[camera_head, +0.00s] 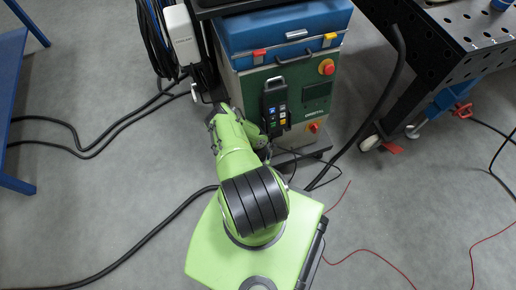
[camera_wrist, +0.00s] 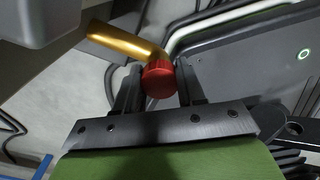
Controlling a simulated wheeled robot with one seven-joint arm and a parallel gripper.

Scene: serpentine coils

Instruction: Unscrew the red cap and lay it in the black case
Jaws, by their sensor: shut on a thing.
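The red cap (camera_wrist: 159,82) is in the middle of the wrist view, at the end of a brass-coloured bent pipe (camera_wrist: 118,40) that comes in from the upper left. My gripper (camera_wrist: 158,78) has one finger on each side of the cap and is shut on it. The cap appears to be still against the pipe end; the thread is hidden. In the head view my green arm hides the cap and pipe. I cannot make out a black case for certain in either view.
A green cabinet (camera_head: 298,98) with a blue box (camera_head: 283,30) on top stands just beyond my arm, a black control pendant (camera_head: 275,106) on its front. A perforated black table (camera_head: 440,45) is at right. Black cables (camera_head: 60,148) cross the left floor.

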